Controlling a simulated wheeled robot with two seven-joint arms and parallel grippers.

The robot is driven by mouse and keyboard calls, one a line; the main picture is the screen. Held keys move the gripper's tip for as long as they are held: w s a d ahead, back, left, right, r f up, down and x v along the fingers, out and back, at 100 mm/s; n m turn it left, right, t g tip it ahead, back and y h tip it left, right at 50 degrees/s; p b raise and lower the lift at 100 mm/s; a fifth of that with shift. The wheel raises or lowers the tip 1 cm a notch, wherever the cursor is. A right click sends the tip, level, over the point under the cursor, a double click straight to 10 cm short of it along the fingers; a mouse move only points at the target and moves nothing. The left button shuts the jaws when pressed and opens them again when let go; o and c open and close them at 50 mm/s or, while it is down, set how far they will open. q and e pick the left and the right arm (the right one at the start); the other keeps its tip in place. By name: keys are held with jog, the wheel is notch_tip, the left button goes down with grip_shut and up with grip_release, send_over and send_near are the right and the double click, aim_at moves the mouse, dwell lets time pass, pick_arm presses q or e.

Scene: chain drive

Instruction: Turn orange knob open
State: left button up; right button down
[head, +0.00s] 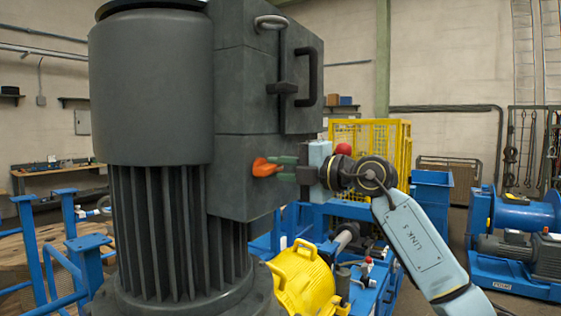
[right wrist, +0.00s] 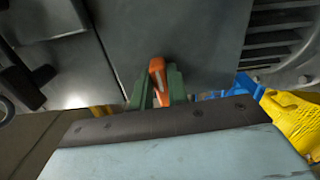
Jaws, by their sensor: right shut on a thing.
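The orange knob (head: 264,167) sits on the side face of the dark grey motor housing (head: 240,150), low on its box section. My right gripper (head: 280,167) reaches it from the right, with its green fingers shut on the knob. In the right wrist view, the knob (right wrist: 157,78) shows between the two green fingers (right wrist: 157,88), with a pale mark on its face. The fingers hide the knob's sides. My left gripper is not in view.
Above the knob are a dark door handle (head: 310,77), a latch (head: 282,87) and a metal ring (head: 271,22). A yellow part (head: 302,278) and blue frames lie below. A yellow cage (head: 372,143) stands behind my right arm.

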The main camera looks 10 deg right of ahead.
jog(key=shift+m, duration=0.5)
jog(key=c, duration=1.4)
grip_release()
jog(key=shift+d, duration=0.1)
jog(key=shift+o, duration=0.2)
jog(key=shift+s+d+f, duration=0.15)
jog(key=shift+s+d, duration=0.1)
jog(key=b+v, duration=0.4)
jog(key=v, duration=0.8)
jog(key=shift+s+d, duration=0.2)
jog(key=shift+s, duration=0.05)
